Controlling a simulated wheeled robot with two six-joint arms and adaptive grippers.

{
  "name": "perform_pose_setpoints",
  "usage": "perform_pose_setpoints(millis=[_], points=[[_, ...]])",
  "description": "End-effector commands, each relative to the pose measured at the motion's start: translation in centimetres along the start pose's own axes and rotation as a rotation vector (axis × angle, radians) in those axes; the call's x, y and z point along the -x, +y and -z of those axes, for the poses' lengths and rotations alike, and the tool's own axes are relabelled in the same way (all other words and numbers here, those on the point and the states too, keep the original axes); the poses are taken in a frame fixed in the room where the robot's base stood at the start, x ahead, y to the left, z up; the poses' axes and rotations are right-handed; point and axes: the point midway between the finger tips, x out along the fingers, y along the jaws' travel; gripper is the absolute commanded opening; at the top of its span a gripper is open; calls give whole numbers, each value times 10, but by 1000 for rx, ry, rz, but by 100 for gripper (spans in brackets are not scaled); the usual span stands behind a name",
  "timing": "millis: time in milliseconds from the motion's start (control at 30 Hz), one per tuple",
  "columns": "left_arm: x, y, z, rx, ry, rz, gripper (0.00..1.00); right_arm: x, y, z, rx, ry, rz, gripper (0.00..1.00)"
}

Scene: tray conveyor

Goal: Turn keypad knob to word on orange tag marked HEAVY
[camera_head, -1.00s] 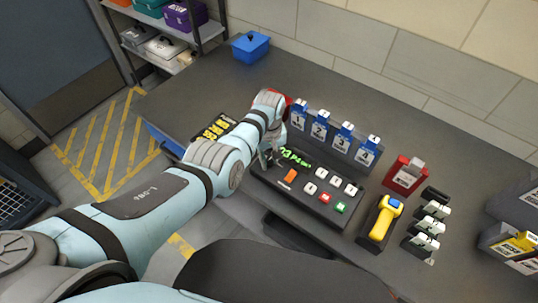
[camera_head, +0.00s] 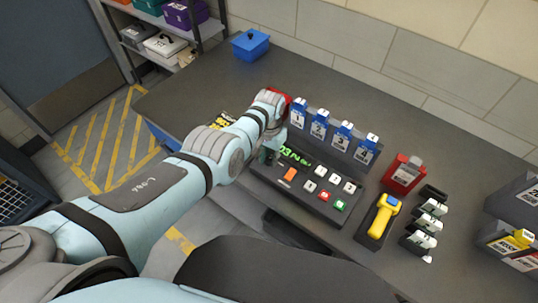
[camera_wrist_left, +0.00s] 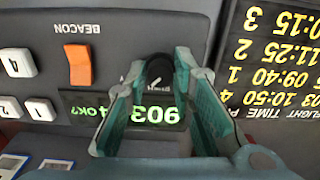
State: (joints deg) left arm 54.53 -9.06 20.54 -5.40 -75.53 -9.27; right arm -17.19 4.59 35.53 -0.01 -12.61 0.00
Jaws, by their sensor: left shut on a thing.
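The keypad (camera_head: 312,202) is a dark sloped box on the counter with white, red and green buttons and an orange switch. Its green display (camera_head: 296,158) is partly covered by my gripper; the wrist view shows green characters including "903" and "OK?". The black knob (camera_wrist_left: 159,72) has a white pointer line and sits beside the orange switch (camera_wrist_left: 78,65), labelled BEACON. My left gripper (camera_head: 267,156) is at the keypad's upper left, its teal fingers shut on the knob; the knob's surrounding words are mostly hidden. I cannot make out an orange HEAVY tag. My right gripper is not in view.
Blue numbered tag holders (camera_head: 343,138) stand behind the keypad. A red box (camera_head: 404,174) and a yellow handheld device (camera_head: 382,216) are to its right. A black board with yellow flight times (camera_wrist_left: 272,60) lies beside the gripper. The back counter is clear around a blue bin (camera_head: 250,46).

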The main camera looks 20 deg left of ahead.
Motion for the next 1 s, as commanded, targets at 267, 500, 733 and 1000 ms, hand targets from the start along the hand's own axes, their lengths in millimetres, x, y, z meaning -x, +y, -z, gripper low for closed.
perform_pose_setpoints(millis=[267, 500, 733, 1000], points=[[1, -1, 1, -71, 4, 2, 0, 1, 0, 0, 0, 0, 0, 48], [1, -1, 2, -80, 5, 3, 0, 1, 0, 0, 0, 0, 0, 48], [1, -1, 2, -79, 5, 3, 27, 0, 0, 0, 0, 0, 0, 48], [1, 0, 1, -79, 3, 1, 43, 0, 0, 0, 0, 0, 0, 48]])
